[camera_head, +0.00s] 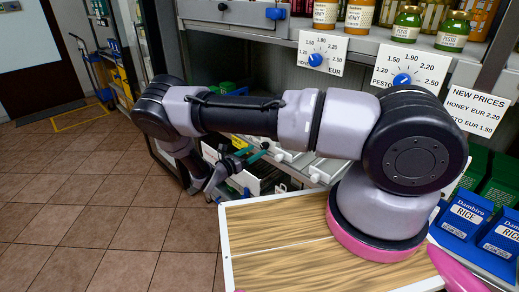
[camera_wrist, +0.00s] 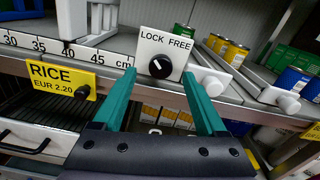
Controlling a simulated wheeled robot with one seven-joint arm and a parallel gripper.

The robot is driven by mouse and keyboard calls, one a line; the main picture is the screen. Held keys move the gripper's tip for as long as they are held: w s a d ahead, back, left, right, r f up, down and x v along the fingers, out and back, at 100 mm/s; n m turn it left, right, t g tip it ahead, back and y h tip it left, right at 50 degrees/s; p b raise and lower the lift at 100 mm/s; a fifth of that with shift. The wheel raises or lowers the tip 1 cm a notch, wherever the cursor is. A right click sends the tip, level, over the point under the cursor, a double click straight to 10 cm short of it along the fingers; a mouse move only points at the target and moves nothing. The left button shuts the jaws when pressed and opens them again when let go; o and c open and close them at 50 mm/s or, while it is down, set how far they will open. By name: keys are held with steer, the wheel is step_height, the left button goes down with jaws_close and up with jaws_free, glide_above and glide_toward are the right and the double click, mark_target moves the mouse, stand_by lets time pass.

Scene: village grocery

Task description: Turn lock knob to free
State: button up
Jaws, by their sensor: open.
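The lock knob (camera_wrist: 160,66) is a round black dial on a white plate (camera_wrist: 147,45) marked LOCK and FREE, on the shelf's front edge in the wrist view. A short pale mark on the knob seems to point up and to the left, toward LOCK. My gripper (camera_wrist: 158,76) has its two teal fingers apart, one low on each side of the plate, with nothing between them. I cannot tell if they touch anything. In the head view my gripper (camera_head: 253,172) is low at the shelf front beyond my arm; the lock knob cannot be made out there.
White knobs (camera_wrist: 215,82) sit right of the plate, and a yellow RICE tag (camera_wrist: 62,80) with a black knob hangs left. A ruler strip (camera_wrist: 60,47) runs along the shelf edge. In the head view, price dials (camera_head: 316,59) and jars stand above; tiled floor (camera_head: 110,200) is clear at left.

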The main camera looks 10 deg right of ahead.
steer(key=shift+x, duration=1.6)
steer(key=shift+c, duration=0.3)
jaws_close()
steer(key=shift+s, duration=0.1)
steer(key=shift+m, duration=0.4)
steer(key=shift+s+f+m, duration=0.1)
steer(key=shift+f+m, duration=0.05)
steer(key=shift+m, duration=8.45)
